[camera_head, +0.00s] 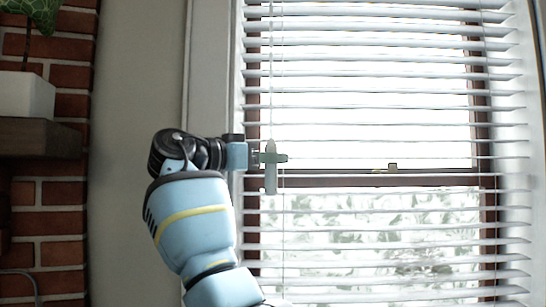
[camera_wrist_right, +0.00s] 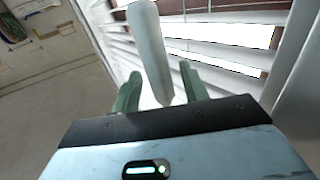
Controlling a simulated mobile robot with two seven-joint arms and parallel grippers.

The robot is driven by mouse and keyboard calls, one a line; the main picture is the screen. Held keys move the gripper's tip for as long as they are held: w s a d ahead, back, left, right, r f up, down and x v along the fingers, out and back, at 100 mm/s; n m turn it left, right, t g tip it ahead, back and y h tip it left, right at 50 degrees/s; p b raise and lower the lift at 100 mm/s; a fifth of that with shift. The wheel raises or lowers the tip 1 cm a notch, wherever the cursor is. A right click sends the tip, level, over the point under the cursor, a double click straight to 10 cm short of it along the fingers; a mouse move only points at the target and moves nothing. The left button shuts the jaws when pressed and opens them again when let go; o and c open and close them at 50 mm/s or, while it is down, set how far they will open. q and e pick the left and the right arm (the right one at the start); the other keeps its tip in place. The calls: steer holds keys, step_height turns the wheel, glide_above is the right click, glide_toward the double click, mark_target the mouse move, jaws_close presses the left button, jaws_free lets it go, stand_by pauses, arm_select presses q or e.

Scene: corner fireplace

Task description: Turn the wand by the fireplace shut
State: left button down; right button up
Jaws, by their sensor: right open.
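The wand (camera_head: 270,180) is a pale grey-white, thick handle hanging upright on a thin line in front of the window blind (camera_head: 380,88), near its left side. My right gripper (camera_head: 271,158) reaches it from the left in the head view, with green fingers at the wand's height. In the right wrist view the wand (camera_wrist_right: 148,45) shows in the gap between the two fingers of my right gripper (camera_wrist_right: 161,72). The fingers are open, with space visible beside the wand. Whether either finger touches it I cannot tell. My left gripper is not in view.
A brick fireplace wall (camera_head: 62,194) with a dark mantel (camera_head: 40,138) stands at the left, bearing a white plant pot (camera_head: 26,96). Bare wall (camera_head: 130,75) lies between it and the window frame. The blind's slats are close behind the wand.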

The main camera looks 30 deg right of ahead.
steer(key=shift+d, duration=0.55)
steer(key=c, duration=0.9)
steer(key=shift+c, duration=0.2)
